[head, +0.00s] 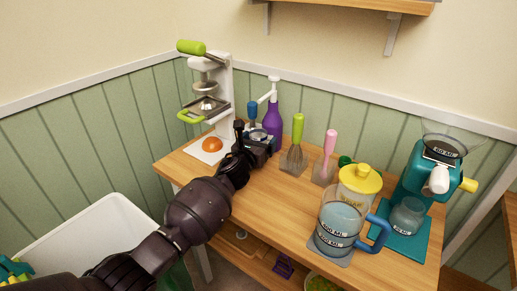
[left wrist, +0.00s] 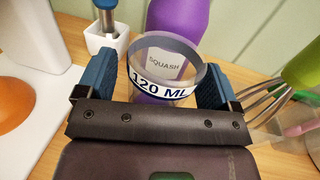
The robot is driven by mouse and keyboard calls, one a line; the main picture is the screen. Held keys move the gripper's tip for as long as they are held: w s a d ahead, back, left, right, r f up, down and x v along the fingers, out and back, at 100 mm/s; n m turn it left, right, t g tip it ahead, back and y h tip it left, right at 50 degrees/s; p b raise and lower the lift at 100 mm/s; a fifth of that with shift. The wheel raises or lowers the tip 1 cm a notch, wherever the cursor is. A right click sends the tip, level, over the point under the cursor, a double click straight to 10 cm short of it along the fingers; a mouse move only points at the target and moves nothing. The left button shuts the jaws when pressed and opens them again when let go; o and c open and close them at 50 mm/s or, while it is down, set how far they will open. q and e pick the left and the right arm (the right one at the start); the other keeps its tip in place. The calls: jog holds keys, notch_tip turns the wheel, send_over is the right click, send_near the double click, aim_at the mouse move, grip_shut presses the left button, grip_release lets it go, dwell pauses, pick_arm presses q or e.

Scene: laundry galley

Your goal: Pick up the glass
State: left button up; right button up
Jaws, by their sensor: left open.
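A clear glass (left wrist: 160,88) with a white "120 ML" band stands between the blue fingertips of my left gripper (left wrist: 153,80) in the left wrist view. The jaws are open, one finger on each side of the glass, with the right finger very near its rim. I cannot tell whether either finger touches it. In the head view my left gripper (head: 258,146) is at the back left of the counter, and it mostly hides the glass (head: 258,134). My right gripper is not in view.
A purple squash bottle (head: 272,119) stands right behind the glass. A whisk (head: 296,142) is close on the right, a white press (head: 222,88) on the left. A large jug (head: 340,222), yellow-lidded jar (head: 361,180) and teal machine (head: 428,172) crowd the right side.

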pick_arm(q)
jog(key=c, duration=0.4)
jog(key=shift+r, duration=0.1)
jog(key=c, duration=0.7)
jog(key=shift+a+r, duration=0.1)
jog(key=shift+c, duration=0.2)
